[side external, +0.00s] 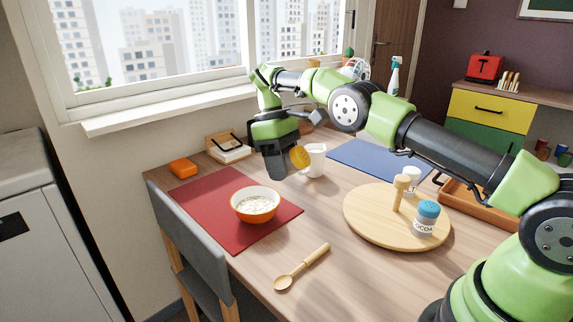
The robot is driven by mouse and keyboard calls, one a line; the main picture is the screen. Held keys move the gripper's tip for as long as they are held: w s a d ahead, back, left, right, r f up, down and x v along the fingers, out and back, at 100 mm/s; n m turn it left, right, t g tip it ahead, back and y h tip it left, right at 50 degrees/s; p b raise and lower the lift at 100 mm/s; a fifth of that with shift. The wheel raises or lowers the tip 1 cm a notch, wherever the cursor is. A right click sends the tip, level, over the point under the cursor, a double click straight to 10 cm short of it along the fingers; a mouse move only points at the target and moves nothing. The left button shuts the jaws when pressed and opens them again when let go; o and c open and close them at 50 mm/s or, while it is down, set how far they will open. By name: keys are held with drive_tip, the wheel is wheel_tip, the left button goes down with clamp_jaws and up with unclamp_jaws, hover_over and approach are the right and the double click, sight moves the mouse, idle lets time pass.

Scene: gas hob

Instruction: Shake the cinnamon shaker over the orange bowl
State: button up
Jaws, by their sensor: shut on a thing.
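The orange bowl (236,210) stands upright on the red placemat and holds a pale, creamy food. My gripper (282,166) is behind and to the right of the bowl in the picture, raised above the table. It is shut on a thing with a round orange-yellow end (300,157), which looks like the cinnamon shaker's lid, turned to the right. The dark jaws hide the rest of it, and no label shows. The held thing and the bowl are clearly apart.
A white mug (317,168) stands close behind the held thing. A wooden spoon (302,267) lies in front. A chair (190,240) stands at left.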

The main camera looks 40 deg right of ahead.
drive_tip(key=shift+w+d+f+m+t+y, duration=0.1)
drive_tip(key=shift+w+m+t+y, duration=0.15)
drive_tip(key=shift+w+m, duration=0.25)
drive_tip(key=shift+w+d+m+t+y, duration=0.1)
drive_tip(key=shift+w+m+t+y, duration=0.15)
drive_tip(key=shift+m, duration=0.45)
drive_tip(key=w+m+t, duration=0.1)
drive_tip(key=m, duration=0.1)
drive_tip(key=shift+w+f+m+t+y, duration=0.1)
drive_tip(key=shift+w+m+t+y, duration=0.2)
drive_tip(key=shift+w+m+t, duration=0.1)
drive_tip(key=w+r+m+t+h, duration=0.1)
drive_tip(key=w+m+t+h, duration=0.2)
drive_tip(key=w+m, duration=0.4)
drive_tip(key=shift+w+d+r+m+t, duration=0.25)
drive_tip(key=shift+d+m+t, duration=0.2)
drive_tip(key=shift+m+t, duration=0.4)
drive_tip(key=shift+s+f+h, duration=0.1)
drive_tip(key=shift+h, duration=0.2)
drive_tip(key=shift+s+a+f+n+t+h, duration=0.2)
drive_tip(key=shift+f+t+h, duration=0.65)
drive_tip(key=shift+t+h, duration=0.45)
drive_tip(key=shift+s+a+f+n+t+h, duration=0.15)
drive_tip(key=shift+a+f+n+t+h, duration=0.1)
drive_tip(key=shift+f+t+h, duration=1.05)
drive_tip(key=shift+s+a+f+n+t+h, duration=0.2)
drive_tip(key=shift+f+t+h, duration=0.25)
drive_tip(key=shift+t+h, duration=0.9)
